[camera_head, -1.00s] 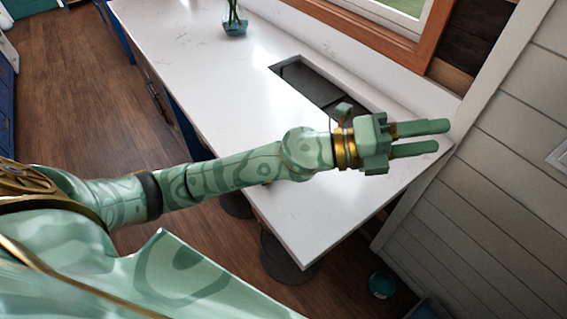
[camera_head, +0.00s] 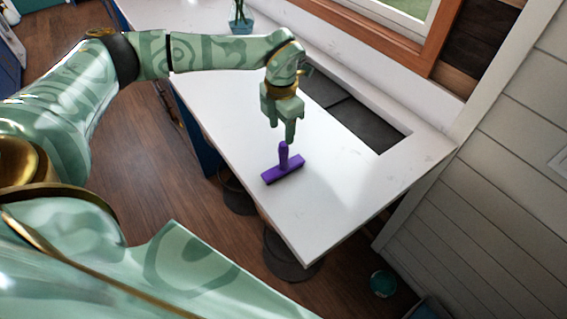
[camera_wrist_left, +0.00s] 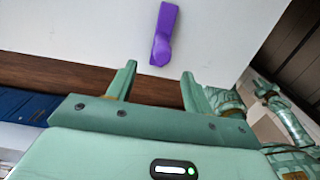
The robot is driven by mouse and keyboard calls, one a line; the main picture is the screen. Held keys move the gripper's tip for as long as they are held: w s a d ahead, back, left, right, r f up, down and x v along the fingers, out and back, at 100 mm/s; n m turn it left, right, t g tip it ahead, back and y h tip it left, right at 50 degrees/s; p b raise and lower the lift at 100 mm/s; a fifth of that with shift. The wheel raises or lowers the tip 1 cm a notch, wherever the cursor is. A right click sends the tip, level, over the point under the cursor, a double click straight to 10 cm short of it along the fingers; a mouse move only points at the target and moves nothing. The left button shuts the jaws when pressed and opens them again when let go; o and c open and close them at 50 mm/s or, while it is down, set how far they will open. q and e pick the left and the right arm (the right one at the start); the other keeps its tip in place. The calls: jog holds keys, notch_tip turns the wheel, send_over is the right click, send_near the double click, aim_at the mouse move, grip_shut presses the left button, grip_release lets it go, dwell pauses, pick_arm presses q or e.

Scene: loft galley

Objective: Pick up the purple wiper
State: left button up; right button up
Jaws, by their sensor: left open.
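The purple wiper (camera_head: 283,167) lies on the white countertop (camera_head: 330,200), with its bar flat and its handle standing up. It also shows in the left wrist view (camera_wrist_left: 164,32), beyond the fingertips and roughly between their lines. My left gripper (camera_head: 283,134) points down just above the wiper's handle in the head view. It is open and empty, and its two fingers (camera_wrist_left: 155,80) stand apart in the left wrist view. I cannot tell the exact gap between fingertips and handle. My right gripper is not in view.
A sink (camera_head: 352,118) is set into the counter behind and right of the wiper. A glass vase (camera_head: 241,25) stands at the far end. Stools (camera_head: 284,250) stand below the near edge. A panelled wall (camera_head: 490,190) bounds the right. The counter around the wiper is clear.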

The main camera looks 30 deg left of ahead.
aim_at(283, 144)
pick_arm(q)
jog(key=f, duration=0.4)
jog(key=f+p, duration=0.1)
jog(key=f, duration=0.3)
jog(key=shift+w+d+f, duration=0.1)
jog(key=shift+d+f, duration=0.1)
jog(key=shift+f, duration=0.2)
grip_shut()
